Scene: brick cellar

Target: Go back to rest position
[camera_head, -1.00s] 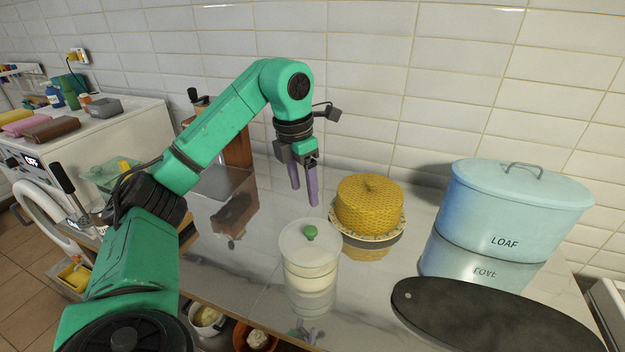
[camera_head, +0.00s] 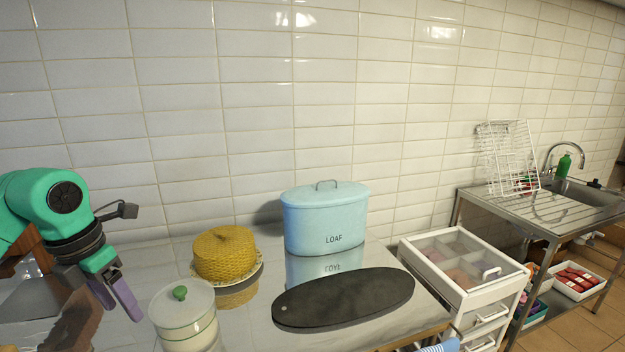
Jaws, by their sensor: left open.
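My left gripper (camera_head: 117,299) hangs at the left of the picture, fingers pointing down, over the reflective counter. Its two purple fingers are apart with nothing between them. It is just left of a pale lidded jar (camera_head: 184,312) with a green knob, and apart from the yellow woven dome (camera_head: 224,252). My green left arm (camera_head: 38,205) comes in from the left edge, with most of it out of view. My right gripper does not show.
A light-blue LOAF tin (camera_head: 325,220) stands against the tiled wall. A dark oval board (camera_head: 345,298) lies in front of it on the counter (camera_head: 250,325). To the right are a white drawer unit (camera_head: 463,262) and a steel sink stand (camera_head: 560,208) with a dish rack (camera_head: 508,157).

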